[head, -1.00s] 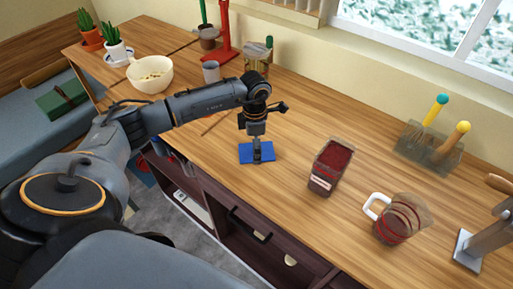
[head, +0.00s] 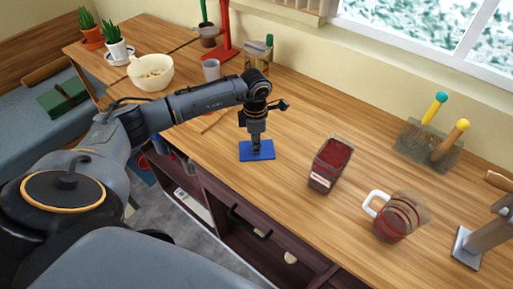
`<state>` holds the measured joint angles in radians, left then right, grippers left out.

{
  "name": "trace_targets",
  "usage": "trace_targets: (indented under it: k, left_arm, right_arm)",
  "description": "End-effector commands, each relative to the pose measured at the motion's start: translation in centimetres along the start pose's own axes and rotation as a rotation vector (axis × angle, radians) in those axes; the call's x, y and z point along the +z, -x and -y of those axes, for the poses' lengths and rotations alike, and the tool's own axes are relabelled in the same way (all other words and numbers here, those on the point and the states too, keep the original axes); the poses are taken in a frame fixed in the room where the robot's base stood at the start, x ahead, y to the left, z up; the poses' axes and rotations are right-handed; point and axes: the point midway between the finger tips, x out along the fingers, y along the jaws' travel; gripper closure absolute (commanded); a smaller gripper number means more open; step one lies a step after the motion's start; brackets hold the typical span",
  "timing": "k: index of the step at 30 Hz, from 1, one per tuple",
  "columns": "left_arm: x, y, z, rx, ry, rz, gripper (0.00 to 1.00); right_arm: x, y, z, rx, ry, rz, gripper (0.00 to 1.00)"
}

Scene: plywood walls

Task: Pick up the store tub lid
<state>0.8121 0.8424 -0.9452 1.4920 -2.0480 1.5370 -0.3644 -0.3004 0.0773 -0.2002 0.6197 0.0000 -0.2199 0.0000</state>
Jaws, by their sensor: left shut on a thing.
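A flat blue rectangular piece (head: 264,151), which looks like the tub lid, is on the wooden counter near its front edge. My left gripper (head: 256,151) points down over its middle and is shut on it, hiding the part between the fingers. I cannot tell whether the lid touches the counter or is just above it. A clear tub with dark red contents (head: 331,163) stands open to the right of the lid, apart from it.
A clear jug with a white handle (head: 398,217) stands right of the tub. A holder with two knobbed handles (head: 430,145) is by the wall. A cream bowl (head: 150,73) and a grey cup (head: 211,70) stand farther left. The counter around the lid is clear.

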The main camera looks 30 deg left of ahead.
Motion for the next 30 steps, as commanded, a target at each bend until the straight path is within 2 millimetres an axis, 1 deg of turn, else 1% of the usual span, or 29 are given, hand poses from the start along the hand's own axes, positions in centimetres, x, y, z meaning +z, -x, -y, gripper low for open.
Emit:
trace_targets:
  k: [1, 5, 7, 11, 13, 17, 21, 24, 27, 30]
  left_arm:
    - [-0.3, -0.7, 0.3, -0.008, -0.001, -0.012, 1.00]
    - [-0.3, -0.5, 0.3, -0.009, -0.001, -0.013, 1.00]
    - [-0.3, -0.2, 0.3, -0.009, -0.002, -0.013, 1.00]
    - [-0.2, 1.3, 0.2, -0.007, -0.002, -0.010, 1.00]
    - [-0.2, 2.5, 0.1, -0.003, -0.002, -0.007, 1.00]
    - [-2.1, 4.7, 1.0, -0.001, -0.002, -0.009, 1.00]
    - [-4.7, 8.3, 2.4, 0.002, -0.001, -0.006, 1.00]
    - [-7.0, 9.3, 3.7, 0.000, 0.000, -0.010, 1.00]
    - [-8.9, 10.4, 4.7, 0.000, 0.000, -0.010, 1.00]
    - [-10.3, 11.3, 5.5, -0.001, 0.001, -0.009, 1.00]
  right_arm:
    - [0.0, -0.1, 0.0, 0.000, 0.000, -0.001, 0.08]
    - [0.0, -0.2, 0.0, 0.000, 0.000, -0.001, 0.08]
    - [0.0, -0.3, 0.0, 0.000, 0.001, -0.001, 0.08]
    - [0.0, -0.7, 0.0, 0.000, 0.001, -0.002, 0.08]
    - [0.0, -1.0, 0.0, 0.000, 0.001, -0.002, 0.08]
    - [0.0, -2.0, 0.0, 0.001, 0.001, -0.002, 0.08]
    - [0.2, -3.5, -0.2, 0.003, 0.002, -0.002, 0.08]
    - [0.3, -4.5, -0.3, 0.004, 0.002, -0.001, 0.08]
    - [0.4, -5.3, -0.3, 0.004, 0.002, -0.001, 0.08]
    - [0.5, -5.8, -0.3, 0.004, 0.002, -0.001, 0.08]
